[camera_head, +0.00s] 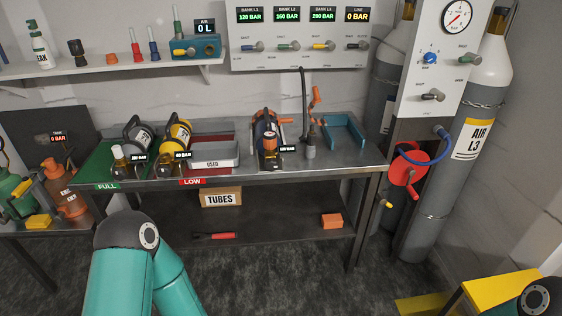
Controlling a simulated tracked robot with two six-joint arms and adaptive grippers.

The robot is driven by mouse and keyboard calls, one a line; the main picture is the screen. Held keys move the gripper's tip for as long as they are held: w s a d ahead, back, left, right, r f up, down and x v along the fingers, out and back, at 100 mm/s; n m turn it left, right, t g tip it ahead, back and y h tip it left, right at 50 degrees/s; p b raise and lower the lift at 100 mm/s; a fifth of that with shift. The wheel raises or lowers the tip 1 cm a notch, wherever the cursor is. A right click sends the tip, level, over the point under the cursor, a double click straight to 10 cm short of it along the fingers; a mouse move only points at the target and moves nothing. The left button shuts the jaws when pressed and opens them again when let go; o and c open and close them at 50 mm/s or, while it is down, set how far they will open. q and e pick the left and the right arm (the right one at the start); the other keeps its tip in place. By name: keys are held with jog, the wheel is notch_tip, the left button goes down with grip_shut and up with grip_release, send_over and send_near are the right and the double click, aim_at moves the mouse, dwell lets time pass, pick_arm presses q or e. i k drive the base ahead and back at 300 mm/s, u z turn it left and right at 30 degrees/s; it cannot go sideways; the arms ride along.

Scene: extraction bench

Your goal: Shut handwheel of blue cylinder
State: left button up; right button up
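A dark blue cylinder (261,131) with orange parts stands on the right half of the metal bench, a small display tag beside it. Its handwheel is too small to make out, so I cannot tell whether it is open or shut. My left arm shows only as teal links and a dark joint at the lower left, in front of the bench. My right arm shows only as a dark joint at the lower right corner. Neither gripper's fingers are in view.
A grey-black cylinder (138,133) and a yellow cylinder (179,130) lie on the bench's left part, near a green mat (101,165) marked FULL. A red hose reel (407,172) hangs right.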

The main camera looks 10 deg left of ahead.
aim_at(272, 164)
jog(key=i, duration=0.85)
jog(key=u, duration=0.05)
